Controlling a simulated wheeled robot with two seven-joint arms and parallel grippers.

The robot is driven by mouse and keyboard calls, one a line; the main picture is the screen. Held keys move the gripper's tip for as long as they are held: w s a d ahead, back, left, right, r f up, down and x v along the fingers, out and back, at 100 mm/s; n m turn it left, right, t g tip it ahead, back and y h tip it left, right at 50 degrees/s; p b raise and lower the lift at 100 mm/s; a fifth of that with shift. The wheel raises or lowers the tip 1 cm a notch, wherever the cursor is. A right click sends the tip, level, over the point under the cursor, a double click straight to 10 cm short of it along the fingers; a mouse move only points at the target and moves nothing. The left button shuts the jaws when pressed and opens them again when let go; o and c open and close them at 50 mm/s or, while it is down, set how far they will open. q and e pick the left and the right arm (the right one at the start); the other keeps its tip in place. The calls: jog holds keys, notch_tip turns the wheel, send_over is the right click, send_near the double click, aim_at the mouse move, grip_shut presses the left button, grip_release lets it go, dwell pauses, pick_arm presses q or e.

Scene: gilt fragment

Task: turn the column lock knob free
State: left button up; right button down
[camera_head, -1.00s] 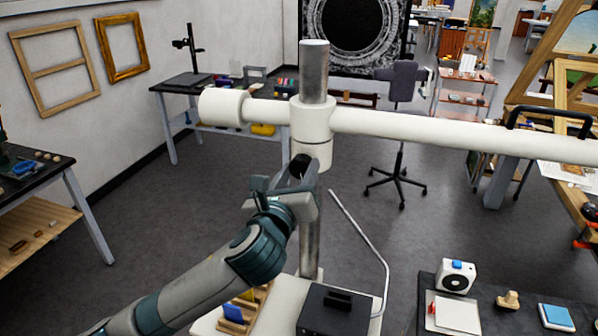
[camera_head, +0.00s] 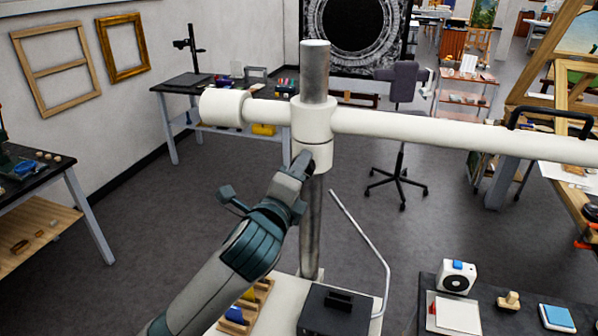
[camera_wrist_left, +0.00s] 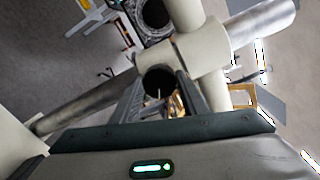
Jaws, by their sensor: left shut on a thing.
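The metal column (camera_head: 313,215) stands upright at the middle of the head view, with a white collar (camera_head: 313,122) around it carrying a horizontal white arm. The dark lock knob (camera_wrist_left: 158,82) shows in the left wrist view, on the collar's side and between my gripper's fingers. In the head view my left gripper (camera_head: 303,166) reaches up to the knob just below the collar and mostly hides it. The left gripper is shut on the knob. How far the knob is turned cannot be told. My right gripper is not in view.
The white horizontal arm (camera_head: 430,128) runs across to the right, with a black handle on it. A black box (camera_head: 337,312) and a bent metal rod (camera_head: 365,240) are by the column's foot. A dark table (camera_head: 505,318) with small items is at lower right. Open floor lies left.

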pick_arm(q)
jog(key=shift+n, duration=1.2)
jog(key=o, duration=1.1)
jog(key=shift+w, duration=0.1)
jog(key=shift+c, duration=0.2)
